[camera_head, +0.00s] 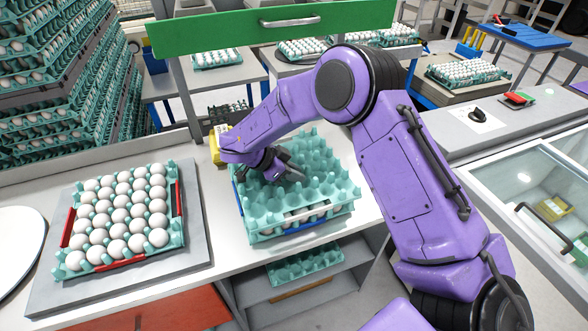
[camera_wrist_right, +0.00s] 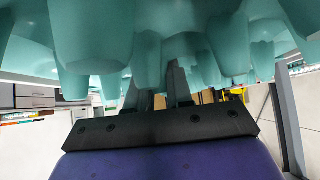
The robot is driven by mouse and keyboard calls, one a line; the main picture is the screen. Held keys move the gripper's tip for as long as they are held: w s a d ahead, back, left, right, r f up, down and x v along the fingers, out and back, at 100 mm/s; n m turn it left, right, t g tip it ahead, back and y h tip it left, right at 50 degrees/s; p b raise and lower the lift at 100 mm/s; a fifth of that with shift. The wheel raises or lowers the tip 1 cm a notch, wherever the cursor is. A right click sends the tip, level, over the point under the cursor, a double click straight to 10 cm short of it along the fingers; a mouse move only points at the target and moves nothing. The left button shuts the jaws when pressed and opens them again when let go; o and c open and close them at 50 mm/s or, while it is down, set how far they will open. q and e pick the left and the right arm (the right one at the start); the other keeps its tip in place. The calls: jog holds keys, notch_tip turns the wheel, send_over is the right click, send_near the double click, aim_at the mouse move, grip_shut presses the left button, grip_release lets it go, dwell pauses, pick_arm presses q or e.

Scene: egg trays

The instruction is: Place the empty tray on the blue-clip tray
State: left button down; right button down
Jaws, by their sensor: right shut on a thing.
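The empty teal tray (camera_head: 325,190) is level, directly over the blue-clip tray (camera_head: 297,238), which stands on the white counter. A blue clip and some white eggs show at the front between the two trays. I cannot tell whether the trays touch. My right gripper (camera_head: 288,172) is shut on the empty tray near its left back part. In the right wrist view, the tray's teal cups (camera_wrist_right: 90,45) fill the top, and the dark fingers (camera_wrist_right: 158,85) reach up among them. My left gripper is not in view.
A red-clip tray (camera_head: 173,232) full of eggs lies on a grey board (camera_head: 150,268) to the left. A teal tray (camera_head: 304,263) sits on the shelf below. A green bar (camera_head: 240,32) crosses above the counter's back. Stacked egg trays (camera_head: 75,95) stand at the back left.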

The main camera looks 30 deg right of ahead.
jog(key=shift+w+f, duration=0.1)
jog(key=c, duration=1)
grip_release()
jog(key=shift+w+a, duration=0.1)
jog(key=shift+w, duration=0.05)
jog(key=b+v, duration=0.2)
jog(key=v, duration=1)
